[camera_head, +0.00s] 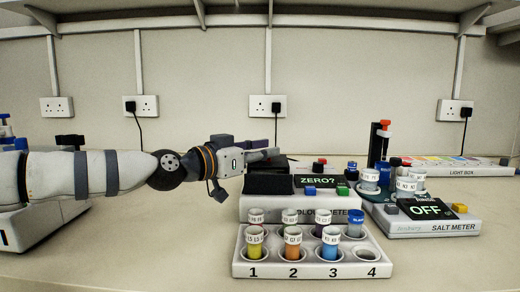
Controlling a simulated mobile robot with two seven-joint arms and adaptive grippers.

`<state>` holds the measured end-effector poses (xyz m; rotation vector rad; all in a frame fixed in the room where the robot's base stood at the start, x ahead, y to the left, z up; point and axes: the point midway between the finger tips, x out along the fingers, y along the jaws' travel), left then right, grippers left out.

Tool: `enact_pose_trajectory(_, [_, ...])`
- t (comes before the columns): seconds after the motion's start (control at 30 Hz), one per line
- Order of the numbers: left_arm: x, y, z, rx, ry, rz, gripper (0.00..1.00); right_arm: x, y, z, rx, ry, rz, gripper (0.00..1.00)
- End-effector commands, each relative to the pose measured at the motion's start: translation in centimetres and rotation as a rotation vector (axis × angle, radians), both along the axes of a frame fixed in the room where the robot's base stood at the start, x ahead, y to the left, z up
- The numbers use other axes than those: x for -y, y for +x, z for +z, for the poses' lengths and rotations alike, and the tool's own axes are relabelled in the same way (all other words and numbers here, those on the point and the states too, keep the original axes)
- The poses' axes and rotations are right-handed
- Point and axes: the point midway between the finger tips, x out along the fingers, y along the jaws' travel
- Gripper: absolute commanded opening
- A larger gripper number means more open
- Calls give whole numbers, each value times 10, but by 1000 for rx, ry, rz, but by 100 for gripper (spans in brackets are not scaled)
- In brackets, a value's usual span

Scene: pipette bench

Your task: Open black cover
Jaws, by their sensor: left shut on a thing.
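The black cover (268,184) is at the left end of the white colorimeter (300,206), whose display reads "ZERO?". My left gripper (270,155) reaches in from the left, just above and behind the front of the black part. Its fingers are shut on a dark piece that looks like part of the black cover. The fingers partly hide this piece, so how far the cover is tilted is hard to tell. My right gripper is not in view.
A white rack (312,270) with capped vials, numbered 1 to 4, stands in front of the colorimeter. A salt meter (430,226) reading "OFF" is to the right, with a light box (462,172) behind it. Free bench lies at front left.

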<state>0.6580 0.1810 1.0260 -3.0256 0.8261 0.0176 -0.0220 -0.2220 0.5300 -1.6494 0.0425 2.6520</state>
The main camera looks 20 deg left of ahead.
Motion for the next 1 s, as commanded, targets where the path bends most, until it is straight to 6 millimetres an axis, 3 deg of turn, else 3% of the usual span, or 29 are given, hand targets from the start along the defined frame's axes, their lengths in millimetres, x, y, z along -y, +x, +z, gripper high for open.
enact_pose_trajectory(0.03, [-11,7,16,38,-15,35,0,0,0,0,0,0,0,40])
enact_pose_trajectory(0.17, [-10,6,17,39,-16,34,0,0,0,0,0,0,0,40])
enact_pose_trajectory(0.2, [-10,6,17,40,-15,34,24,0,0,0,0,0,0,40])
enact_pose_trajectory(0.27, [-10,6,18,40,-15,34,38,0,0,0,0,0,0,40])
enact_pose_trajectory(0.63, [-13,1,19,43,-14,33,39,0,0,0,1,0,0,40])
enact_pose_trajectory(0.77, [-25,-26,18,38,-13,27,39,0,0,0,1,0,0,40])
enact_pose_trajectory(1.0, [-56,-94,12,23,-9,11,39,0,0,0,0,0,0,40])
